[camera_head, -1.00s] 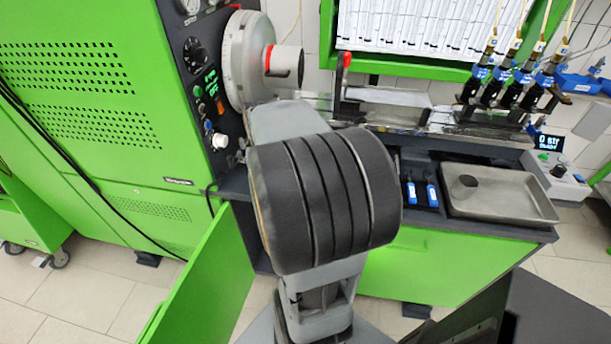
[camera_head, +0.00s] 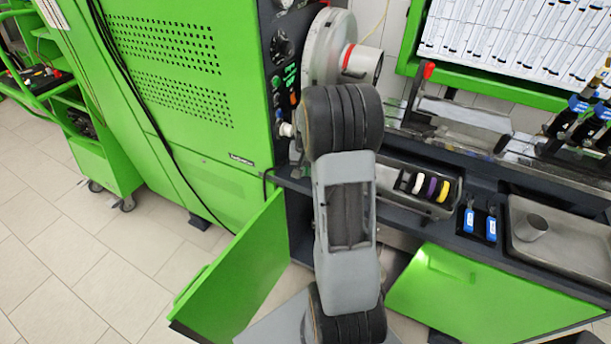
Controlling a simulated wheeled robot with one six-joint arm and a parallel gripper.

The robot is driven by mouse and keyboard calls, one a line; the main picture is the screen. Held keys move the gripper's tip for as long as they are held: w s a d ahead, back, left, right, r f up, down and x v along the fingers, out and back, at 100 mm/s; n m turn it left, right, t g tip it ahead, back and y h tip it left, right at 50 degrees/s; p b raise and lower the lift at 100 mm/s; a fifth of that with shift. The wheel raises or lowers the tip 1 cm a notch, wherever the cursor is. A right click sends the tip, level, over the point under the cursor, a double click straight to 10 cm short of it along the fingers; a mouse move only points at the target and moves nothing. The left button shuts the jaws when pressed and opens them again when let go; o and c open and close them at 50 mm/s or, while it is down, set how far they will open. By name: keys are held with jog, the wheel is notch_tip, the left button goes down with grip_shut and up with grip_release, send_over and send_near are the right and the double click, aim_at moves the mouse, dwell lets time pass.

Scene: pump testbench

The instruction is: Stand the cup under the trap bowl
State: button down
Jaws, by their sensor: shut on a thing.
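A small grey, cup-like cylinder (camera_head: 532,228) stands in the metal tray (camera_head: 575,262) at the right edge of the head view. I cannot tell whether it is the task's cup. My arm runs up the middle of the picture and bends away from the camera near the machine's control panel. My gripper does not show; it is hidden behind the arm or out of the picture, and so is anything it holds. I cannot make out a trap bowl.
A green cabinet door (camera_head: 235,270) stands open left of my arm. Another green panel (camera_head: 470,290) is at the lower right. Coloured rings (camera_head: 430,187) sit in a bench tray. Blue-handled tools (camera_head: 480,226) lie beside it. A green cart (camera_head: 95,130) stands far left; the floor there is clear.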

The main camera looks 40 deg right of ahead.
jog(key=shift+w+f, duration=0.25)
jog(key=shift+f, duration=1.6)
jog(key=shift+f, duration=0.1)
jog(key=shift+f, duration=0.15)
jog(key=c, duration=1.2)
grip_release()
jog(key=shift+c, duration=0.2)
